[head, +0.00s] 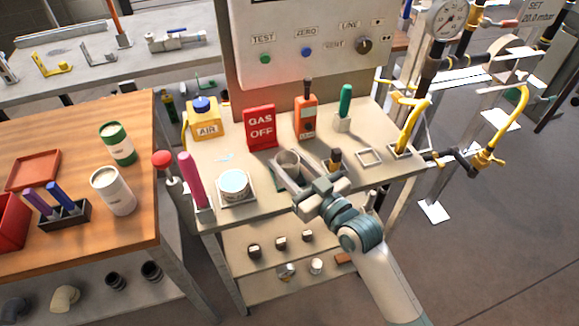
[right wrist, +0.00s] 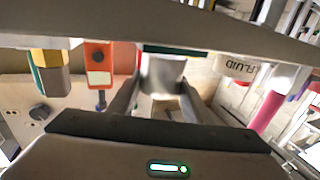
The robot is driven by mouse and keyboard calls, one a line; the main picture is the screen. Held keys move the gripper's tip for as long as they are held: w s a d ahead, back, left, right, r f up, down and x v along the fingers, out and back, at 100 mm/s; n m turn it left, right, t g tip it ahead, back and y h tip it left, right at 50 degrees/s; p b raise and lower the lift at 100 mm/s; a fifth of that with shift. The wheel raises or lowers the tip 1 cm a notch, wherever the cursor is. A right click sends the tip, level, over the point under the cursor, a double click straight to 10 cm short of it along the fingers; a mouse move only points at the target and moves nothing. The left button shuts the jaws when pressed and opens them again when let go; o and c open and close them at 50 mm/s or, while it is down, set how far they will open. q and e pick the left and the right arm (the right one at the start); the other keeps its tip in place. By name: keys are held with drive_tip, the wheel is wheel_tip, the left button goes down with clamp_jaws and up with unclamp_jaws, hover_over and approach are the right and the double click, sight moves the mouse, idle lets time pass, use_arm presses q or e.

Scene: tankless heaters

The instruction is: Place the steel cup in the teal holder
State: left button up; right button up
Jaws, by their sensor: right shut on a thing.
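The steel cup (head: 288,159) is a small grey open-topped cylinder on the near part of the metal bench. My right gripper (head: 297,180) is shut on it. In the right wrist view the cup (right wrist: 163,75) sits between the two fingers. The teal holder (head: 276,180) shows only as a dark green sliver beside and below the cup, mostly hidden by the gripper. A teal strip (right wrist: 172,49) shows behind the cup in the right wrist view. I cannot tell whether the cup is inside the holder or above it. My left gripper is not in view.
A pot of fluid (head: 233,182) stands left of the cup, with a pink cylinder (head: 193,178) further left. Behind are the red GAS OFF sign (head: 260,126) and an orange device (head: 305,117). A small dark and yellow item (head: 335,160) and an empty square frame (head: 369,157) are right.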

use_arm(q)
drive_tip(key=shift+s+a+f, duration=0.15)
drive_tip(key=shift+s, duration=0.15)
use_arm(e)
drive_tip(key=shift+f, duration=0.9)
drive_tip(key=shift+f, duration=0.1)
drive_tip(key=o, duration=1.2)
drive_tip(key=shift+c, duration=0.2)
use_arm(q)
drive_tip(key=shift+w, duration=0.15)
